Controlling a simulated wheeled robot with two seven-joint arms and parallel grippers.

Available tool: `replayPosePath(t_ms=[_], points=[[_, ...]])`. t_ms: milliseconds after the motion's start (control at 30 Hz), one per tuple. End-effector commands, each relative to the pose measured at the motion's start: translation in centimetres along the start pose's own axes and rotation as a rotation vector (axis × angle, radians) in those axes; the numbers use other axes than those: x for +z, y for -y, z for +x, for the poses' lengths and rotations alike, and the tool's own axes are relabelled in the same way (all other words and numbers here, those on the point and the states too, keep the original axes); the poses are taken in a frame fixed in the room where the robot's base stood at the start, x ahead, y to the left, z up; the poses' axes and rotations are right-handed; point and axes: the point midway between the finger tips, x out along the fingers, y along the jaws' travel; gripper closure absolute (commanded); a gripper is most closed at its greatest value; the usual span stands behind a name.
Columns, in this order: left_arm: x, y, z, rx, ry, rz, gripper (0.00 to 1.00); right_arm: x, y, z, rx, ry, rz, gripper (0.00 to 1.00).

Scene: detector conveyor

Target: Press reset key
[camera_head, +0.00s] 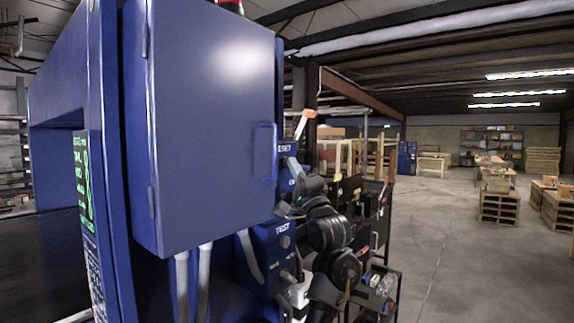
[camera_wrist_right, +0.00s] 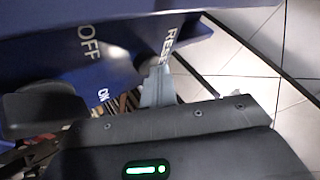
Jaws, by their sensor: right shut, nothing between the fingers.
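The blue detector machine (camera_head: 208,120) fills the left of the head view. The edge of a RESET label (camera_head: 285,148) shows past its cabinet door, and the label (camera_wrist_right: 168,46) also shows in the right wrist view. My right gripper (camera_head: 294,168) is shut and empty, close to the panel below this label. In the wrist view its grey fingers (camera_wrist_right: 154,72) point at the panel, with their tips beside the lettering. The reset key itself is hidden, and I cannot tell whether the tips touch it. My left gripper is not in view.
A lower blue box labelled TEST (camera_head: 283,228) has a round button and grey conduits nearby. OFF (camera_wrist_right: 88,48) and ON labels sit beside RESET. A black cart (camera_head: 384,290) stands behind my right arm. Pallets (camera_head: 500,208) stand farther back, with open floor between.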

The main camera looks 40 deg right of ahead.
Motion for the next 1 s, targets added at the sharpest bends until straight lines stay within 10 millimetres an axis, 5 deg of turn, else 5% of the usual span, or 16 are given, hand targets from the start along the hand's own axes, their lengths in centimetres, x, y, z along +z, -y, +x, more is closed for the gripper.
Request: replayPosePath(t_ms=[600,1000], points=[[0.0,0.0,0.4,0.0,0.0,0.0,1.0,-0.8,0.7,-1.1,0.001,0.0,-0.001,1.0],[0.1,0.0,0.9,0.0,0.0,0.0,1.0,-2.7,2.6,-3.7,0.0,-0.001,-0.004,1.0]])
